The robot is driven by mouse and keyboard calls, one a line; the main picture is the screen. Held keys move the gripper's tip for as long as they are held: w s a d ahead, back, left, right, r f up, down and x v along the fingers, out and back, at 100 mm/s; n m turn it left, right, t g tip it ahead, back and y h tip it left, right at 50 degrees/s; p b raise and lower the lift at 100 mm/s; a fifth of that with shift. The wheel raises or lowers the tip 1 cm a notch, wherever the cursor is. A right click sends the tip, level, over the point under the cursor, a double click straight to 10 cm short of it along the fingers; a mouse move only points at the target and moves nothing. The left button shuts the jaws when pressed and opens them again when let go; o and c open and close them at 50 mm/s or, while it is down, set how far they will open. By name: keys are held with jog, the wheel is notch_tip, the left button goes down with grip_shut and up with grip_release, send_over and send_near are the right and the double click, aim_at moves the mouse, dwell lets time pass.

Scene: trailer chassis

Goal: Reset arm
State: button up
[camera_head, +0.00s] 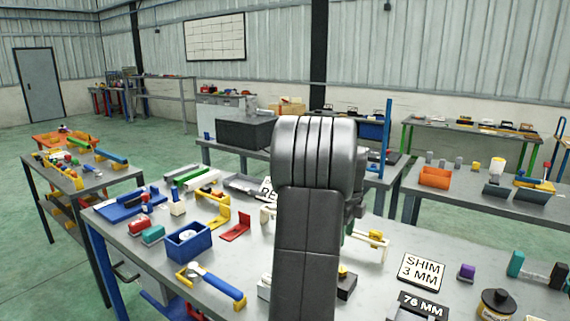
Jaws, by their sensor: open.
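My arm (307,230) rises in the centre of the view, its dark grey links standing in front of the workbench. The arm bends over at a thick rounded joint at the top. My gripper is not in view; the arm hides what lies directly behind it. The grey workbench (290,240) spreads on both sides of the arm with several parts and tools on it.
A blue bin (188,242), a yellow-and-blue clamp-like tool (212,283) and a red bracket (236,228) lie left of the arm. A "SHIM 3 MM" sign (421,270) and a dark canister (496,305) stand right. Green floor (40,260) is open at left.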

notch_tip(320, 180, down, 11)
jog(key=shift+s+r+p, duration=0.1)
jog(key=shift+r+p, duration=0.1)
jog(key=shift+p, duration=0.15)
jog(key=shift+f+n, duration=0.1)
jog(key=shift+n, duration=0.2)
jog(key=n, duration=1.4)
jog(key=shift+n, duration=2.9)
